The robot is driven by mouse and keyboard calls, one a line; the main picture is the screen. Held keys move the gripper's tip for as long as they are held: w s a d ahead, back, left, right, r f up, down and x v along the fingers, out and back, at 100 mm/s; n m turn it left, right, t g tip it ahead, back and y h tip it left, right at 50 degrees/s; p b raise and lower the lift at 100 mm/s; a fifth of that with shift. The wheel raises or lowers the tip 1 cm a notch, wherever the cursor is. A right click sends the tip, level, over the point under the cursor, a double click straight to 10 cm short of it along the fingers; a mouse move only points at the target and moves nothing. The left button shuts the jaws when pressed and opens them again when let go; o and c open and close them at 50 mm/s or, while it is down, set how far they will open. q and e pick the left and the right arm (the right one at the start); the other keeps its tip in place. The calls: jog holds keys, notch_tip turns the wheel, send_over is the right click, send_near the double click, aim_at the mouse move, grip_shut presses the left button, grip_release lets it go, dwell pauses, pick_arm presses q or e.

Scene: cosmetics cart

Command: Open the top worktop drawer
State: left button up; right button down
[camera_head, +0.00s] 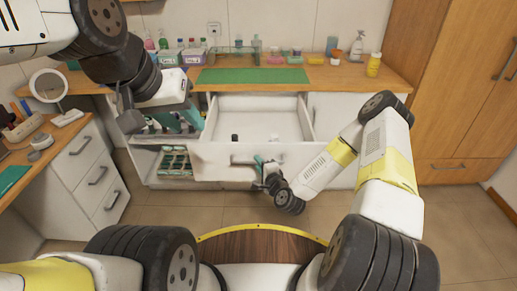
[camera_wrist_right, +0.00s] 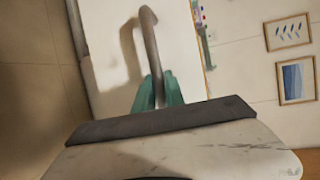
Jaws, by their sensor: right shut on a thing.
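The top worktop drawer (camera_head: 262,115) is white and stands pulled out from under the worktop, its inside visible in the head view. Its front panel (camera_head: 212,158) faces me and also shows in the right wrist view (camera_wrist_right: 108,75). My right gripper (camera_head: 262,165) is at the front panel, shut on the grey bar handle (camera_head: 240,161). In the right wrist view the green fingertips (camera_wrist_right: 160,92) close around the handle (camera_wrist_right: 149,35). My left gripper (camera_head: 128,118) hangs at the left, away from the drawer; its finger opening is unclear.
The wooden worktop (camera_head: 345,78) holds a green mat (camera_head: 250,75), bottles and a spray bottle (camera_head: 357,46). An open shelf (camera_head: 175,165) with small items is left of the drawer. A side drawer unit (camera_head: 85,165) stands at the left. Floor is free at the right.

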jog(key=c, duration=1.4)
grip_release()
jog(key=v, duration=0.7)
jog(key=shift+s+d, duration=0.15)
jog(key=shift+s, duration=0.25)
jog(key=shift+r, duration=0.1)
